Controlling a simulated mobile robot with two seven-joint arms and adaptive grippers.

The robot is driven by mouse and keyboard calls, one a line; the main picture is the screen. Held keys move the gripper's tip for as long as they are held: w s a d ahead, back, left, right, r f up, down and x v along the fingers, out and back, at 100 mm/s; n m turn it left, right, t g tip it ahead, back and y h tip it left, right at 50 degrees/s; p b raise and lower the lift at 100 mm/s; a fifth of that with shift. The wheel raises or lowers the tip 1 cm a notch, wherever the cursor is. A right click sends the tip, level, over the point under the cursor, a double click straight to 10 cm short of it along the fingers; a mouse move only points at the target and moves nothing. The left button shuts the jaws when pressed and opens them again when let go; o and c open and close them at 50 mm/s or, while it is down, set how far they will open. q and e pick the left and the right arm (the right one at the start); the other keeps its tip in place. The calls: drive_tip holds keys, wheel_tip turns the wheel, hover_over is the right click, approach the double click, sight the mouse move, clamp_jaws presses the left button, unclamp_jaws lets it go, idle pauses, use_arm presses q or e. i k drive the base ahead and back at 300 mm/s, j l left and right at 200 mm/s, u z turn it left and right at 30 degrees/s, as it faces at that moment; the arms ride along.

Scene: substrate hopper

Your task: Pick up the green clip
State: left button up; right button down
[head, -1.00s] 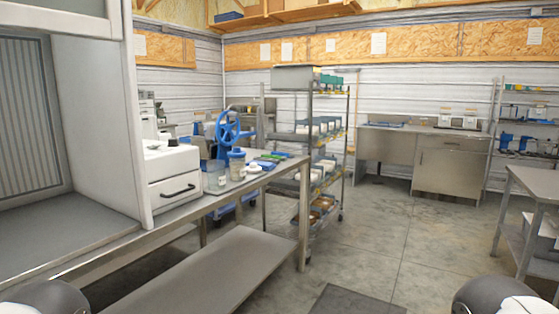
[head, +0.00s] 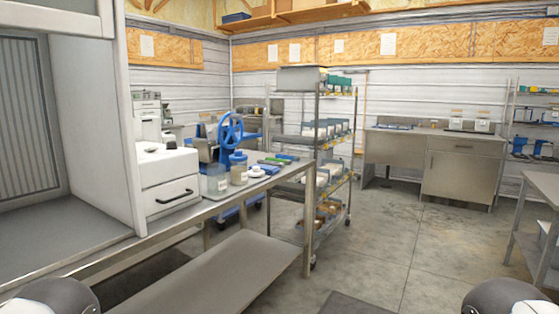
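A small green item (head: 273,162), perhaps the green clip, lies near the far end of the long metal bench (head: 205,208). It is too small in the picture to make out its shape. Blue items (head: 287,157) lie close beside it, and small white items (head: 257,171) lie in front of it. Neither of my grippers is in view. Only rounded dark and white parts of my own body show at the bottom left and bottom right corners.
A clear container (head: 217,184), a jar (head: 239,173) and a device with a blue wheel (head: 230,130) stand left of the small items. A white drawer unit (head: 166,185) stands nearer. A wire shelf rack (head: 318,150) is just behind the bench. Floor (head: 400,250) to the right is open.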

sight(288, 162)
drive_tip(key=i+l+u, duration=0.1)
drive_tip(key=i+l, duration=1.2)
drive_tip(key=i, duration=0.15)
